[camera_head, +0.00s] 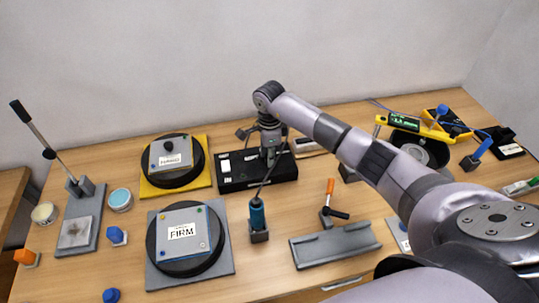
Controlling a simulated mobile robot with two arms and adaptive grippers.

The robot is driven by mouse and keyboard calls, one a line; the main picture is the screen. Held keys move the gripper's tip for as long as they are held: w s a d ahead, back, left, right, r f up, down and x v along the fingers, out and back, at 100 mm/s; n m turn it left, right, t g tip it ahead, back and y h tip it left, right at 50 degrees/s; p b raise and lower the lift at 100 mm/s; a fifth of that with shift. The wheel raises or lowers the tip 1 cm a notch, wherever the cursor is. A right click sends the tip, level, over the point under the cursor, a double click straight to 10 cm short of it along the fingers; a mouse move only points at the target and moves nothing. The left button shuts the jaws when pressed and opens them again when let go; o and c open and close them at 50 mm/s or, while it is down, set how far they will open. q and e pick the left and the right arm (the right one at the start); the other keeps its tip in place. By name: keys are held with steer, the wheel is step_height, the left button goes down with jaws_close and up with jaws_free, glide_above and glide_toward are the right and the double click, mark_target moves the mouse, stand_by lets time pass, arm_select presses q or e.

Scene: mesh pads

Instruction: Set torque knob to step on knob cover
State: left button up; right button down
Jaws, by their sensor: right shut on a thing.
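My right gripper (270,151) points down over a black box (238,184) with small white labels, at the back middle of the table. It is shut on a small part at the box's top, which I take to be the torque knob. The fingers hide most of that part, so its setting and any cover on it cannot be read. My left gripper is not in view.
A blue-handled tool (257,215) stands in a small holder before the box. Round black pads lie on a yellow plate (150,190) and a grey plate (222,271) to the left. A grey tray (335,246) and orange-handled tool (330,187) are in front right.

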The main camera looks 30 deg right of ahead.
steer(key=m+b, duration=0.1)
steer(key=m, duration=0.1)
steer(key=shift+d+f+m, duration=0.1)
steer(key=shift+m, duration=0.3)
steer(key=m+b, duration=0.1)
steer(key=m, duration=0.1)
steer(key=shift+m+b, duration=0.3)
steer(key=shift+m, duration=0.1)
steer(key=m+b, duration=0.1)
steer(key=m, duration=0.2)
steer(key=shift+m+b, duration=0.4)
steer(key=shift+m, duration=1)
steer(key=c, duration=1.3)
jaws_free()
